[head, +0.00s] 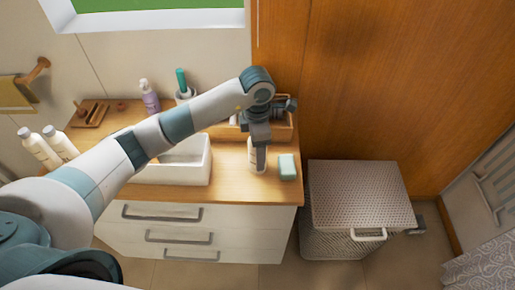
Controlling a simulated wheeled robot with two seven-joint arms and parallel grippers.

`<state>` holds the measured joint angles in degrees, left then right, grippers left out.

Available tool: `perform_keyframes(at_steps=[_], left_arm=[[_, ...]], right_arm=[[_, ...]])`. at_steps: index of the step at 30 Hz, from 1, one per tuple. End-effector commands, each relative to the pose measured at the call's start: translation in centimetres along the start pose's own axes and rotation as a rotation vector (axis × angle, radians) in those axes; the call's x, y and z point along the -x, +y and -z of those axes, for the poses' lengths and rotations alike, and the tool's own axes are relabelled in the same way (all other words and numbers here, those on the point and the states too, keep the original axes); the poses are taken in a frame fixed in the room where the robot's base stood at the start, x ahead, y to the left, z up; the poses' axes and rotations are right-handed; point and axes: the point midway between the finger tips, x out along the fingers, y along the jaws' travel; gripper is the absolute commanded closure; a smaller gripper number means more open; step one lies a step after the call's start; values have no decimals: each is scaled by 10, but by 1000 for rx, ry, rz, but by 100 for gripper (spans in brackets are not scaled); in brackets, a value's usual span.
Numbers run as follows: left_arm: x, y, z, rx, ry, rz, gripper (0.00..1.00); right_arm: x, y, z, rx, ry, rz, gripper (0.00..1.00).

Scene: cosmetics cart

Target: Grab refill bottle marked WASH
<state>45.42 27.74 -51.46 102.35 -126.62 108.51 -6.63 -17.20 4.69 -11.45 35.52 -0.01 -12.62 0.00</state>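My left gripper (259,168) points down over the right part of the wooden countertop (229,186). A pale bottle (252,155) stands right at its fingers and is partly hidden by them. I cannot tell whether the fingers are shut on it or only beside it. Two white bottles with grey caps, a left one (38,150) and a right one (62,146), are at the counter's left end, partly behind my arm. No WASH marking is readable on any bottle. My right gripper cannot be made out.
A white basin (185,172) lies left of the gripper. A teal block (287,167) is close on its right, and a wooden tray (284,132) is behind. A purple pump bottle (150,99) stands at the back. A lidded hamper (360,190) stands right of the drawers.

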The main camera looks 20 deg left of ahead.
Motion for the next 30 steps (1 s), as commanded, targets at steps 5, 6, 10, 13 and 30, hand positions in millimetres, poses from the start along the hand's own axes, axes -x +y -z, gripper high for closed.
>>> perform_keyframes(at_steps=[5, 6, 10, 13, 30], left_arm=[[-9, 0, 0, -1, 0, -1, 35], [-10, 0, 0, -1, 0, -1, 35], [-10, 0, 0, -1, 0, -1, 35], [-10, 0, 0, -1, 0, -1, 35], [-9, 0, 0, -1, -2, -2, 88]], right_arm=[[4, 0, 1, 0, 0, 0, 78], [4, 0, 1, 0, 0, 0, 78], [4, 0, 1, 0, 1, 0, 78], [4, 0, 1, 0, 1, 0, 78], [4, -3, 2, -1, 2, 3, 78]])
